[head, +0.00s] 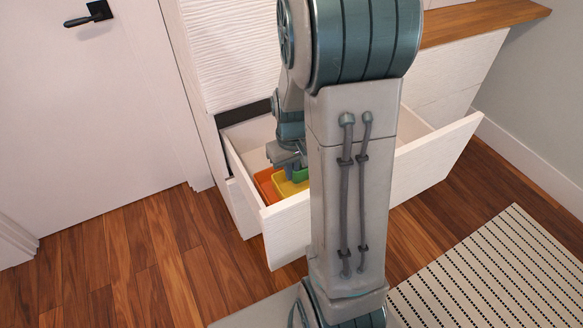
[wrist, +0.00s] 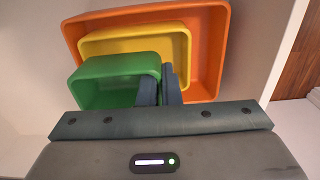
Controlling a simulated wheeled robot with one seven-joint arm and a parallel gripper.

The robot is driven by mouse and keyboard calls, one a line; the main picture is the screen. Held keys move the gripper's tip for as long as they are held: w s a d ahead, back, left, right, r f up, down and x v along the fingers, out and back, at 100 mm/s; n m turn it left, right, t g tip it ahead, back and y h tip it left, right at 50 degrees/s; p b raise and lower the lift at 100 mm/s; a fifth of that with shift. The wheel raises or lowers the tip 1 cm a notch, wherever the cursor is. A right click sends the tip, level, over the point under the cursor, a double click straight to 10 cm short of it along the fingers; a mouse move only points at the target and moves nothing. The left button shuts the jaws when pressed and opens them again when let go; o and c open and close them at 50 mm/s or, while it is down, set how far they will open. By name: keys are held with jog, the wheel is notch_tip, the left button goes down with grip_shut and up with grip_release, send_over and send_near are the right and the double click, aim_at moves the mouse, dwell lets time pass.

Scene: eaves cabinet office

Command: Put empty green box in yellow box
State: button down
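The green box (wrist: 112,72) is open-topped and looks empty where I can see inside. In the wrist view it overlaps the lower left of the yellow box (wrist: 182,42); I cannot tell whether it rests in it or is held above it. The yellow box sits inside a larger orange box (wrist: 211,50). My gripper (wrist: 160,86) points down with its fingers close together on either side of the green box's right wall, one inside and one outside. In the head view my gripper (head: 290,158) is over the green (head: 301,174), yellow (head: 284,187) and orange (head: 265,183) boxes, partly hidden by my arm.
The boxes are in an open white drawer (head: 285,232) pulled out from a cabinet with a wooden top (head: 480,20). Its walls stand around my gripper. A white door (head: 90,120) is at left. A striped rug (head: 490,275) lies at right on the wooden floor.

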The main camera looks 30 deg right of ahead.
jog(key=shift+f+b, duration=1.65)
jog(key=shift+f, duration=0.8)
jog(key=c, duration=1.6)
grip_release()
jog(key=shift+o, duration=0.2)
notch_tip(320, 180, up, 14)
jog(key=p, duration=0.4)
jog(key=shift+p, duration=0.35)
